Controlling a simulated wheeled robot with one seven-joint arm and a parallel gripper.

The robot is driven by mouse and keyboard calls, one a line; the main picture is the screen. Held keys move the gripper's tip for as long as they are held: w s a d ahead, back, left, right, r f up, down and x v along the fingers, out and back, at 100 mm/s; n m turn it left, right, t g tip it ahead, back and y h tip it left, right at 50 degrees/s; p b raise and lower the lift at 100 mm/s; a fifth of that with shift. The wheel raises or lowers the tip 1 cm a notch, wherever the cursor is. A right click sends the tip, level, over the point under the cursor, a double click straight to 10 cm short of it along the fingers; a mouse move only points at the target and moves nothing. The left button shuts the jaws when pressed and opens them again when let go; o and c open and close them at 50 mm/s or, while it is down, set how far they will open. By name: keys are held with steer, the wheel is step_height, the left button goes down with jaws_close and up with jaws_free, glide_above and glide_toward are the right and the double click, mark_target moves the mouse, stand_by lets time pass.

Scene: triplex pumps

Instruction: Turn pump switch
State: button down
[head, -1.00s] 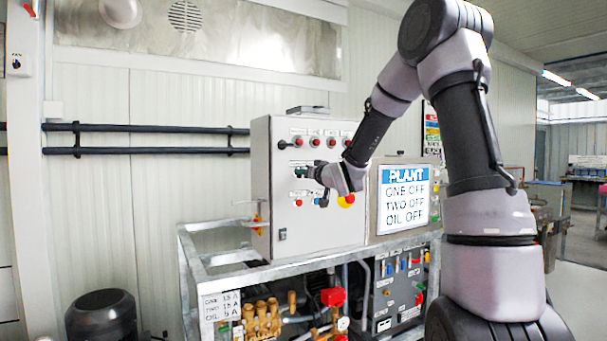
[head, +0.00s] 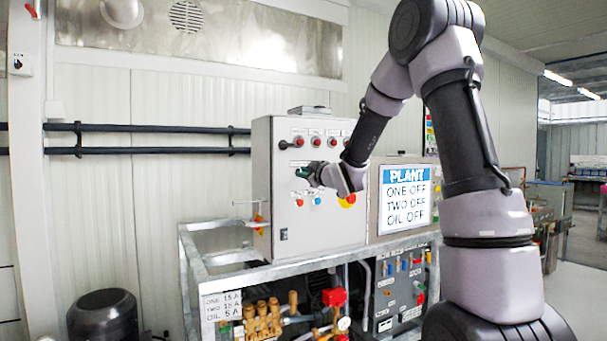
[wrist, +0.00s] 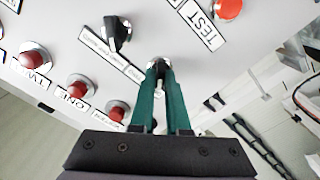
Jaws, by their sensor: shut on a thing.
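My gripper (head: 302,173) is at the front of the grey control cabinet (head: 283,228), with the arm reaching in from the right. A second black switch knob (wrist: 117,33) sits nearby and is not touched. The plant display (head: 404,196) reads ONE OFF, TWO OFF, OIL OFF.
Red lamps labelled TWO (wrist: 33,58) and ONE (wrist: 78,87) and a red TEST button (wrist: 228,8) are close to the fingers. A red-and-yellow stop button (head: 347,201) is below my wrist. A metal frame (head: 212,281) with pump parts stands under the cabinet.

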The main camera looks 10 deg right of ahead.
steer(key=shift+n, duration=0.6)
steer(key=c, duration=0.9)
jaws_free()
steer(key=shift+s, duration=0.15)
steer(key=v, duration=1)
steer(key=shift+s, duration=0.3)
steer(key=shift+d, duration=0.15)
